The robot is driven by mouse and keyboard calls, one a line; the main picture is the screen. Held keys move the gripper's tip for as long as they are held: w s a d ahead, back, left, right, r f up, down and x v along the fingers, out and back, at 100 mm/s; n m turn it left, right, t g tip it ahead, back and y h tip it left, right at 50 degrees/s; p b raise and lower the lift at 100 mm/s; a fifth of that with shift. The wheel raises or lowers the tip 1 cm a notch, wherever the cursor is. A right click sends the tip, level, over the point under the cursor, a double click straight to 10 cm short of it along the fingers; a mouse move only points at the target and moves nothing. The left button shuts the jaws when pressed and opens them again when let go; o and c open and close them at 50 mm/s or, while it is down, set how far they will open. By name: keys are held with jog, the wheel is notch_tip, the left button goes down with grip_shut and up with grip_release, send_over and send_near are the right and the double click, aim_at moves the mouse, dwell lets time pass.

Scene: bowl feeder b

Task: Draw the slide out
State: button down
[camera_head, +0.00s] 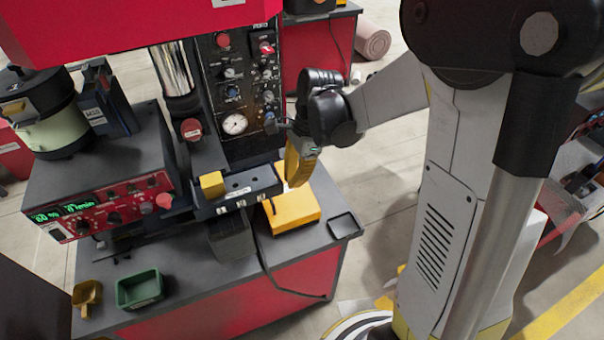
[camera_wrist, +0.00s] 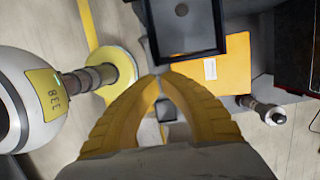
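The slide (camera_head: 237,191) is a dark, flat bar with a small white label, on the front of the red-and-black machine. A yellow block (camera_head: 212,185) sits at its left part. My gripper (camera_head: 294,183) has yellow fingers and hangs at the right end of the slide. In the wrist view the fingertips (camera_wrist: 158,73) come together at the near edge of a dark frame with a grey inside (camera_wrist: 187,28), which seems to be the slide's end. I cannot tell whether anything thin lies between the tips.
A yellow-orange box (camera_head: 293,210) stands below the slide's right end, and also shows in the wrist view (camera_wrist: 222,68). A small black tray (camera_head: 344,226) lies at the bench corner. A green bin (camera_head: 140,289) and a yellow scoop (camera_head: 87,294) are at the front left. Open floor lies right of the bench.

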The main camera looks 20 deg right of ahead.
aim_at(254, 191)
dwell(0.3)
jog(key=a, duration=1)
jog(key=shift+b, duration=0.35)
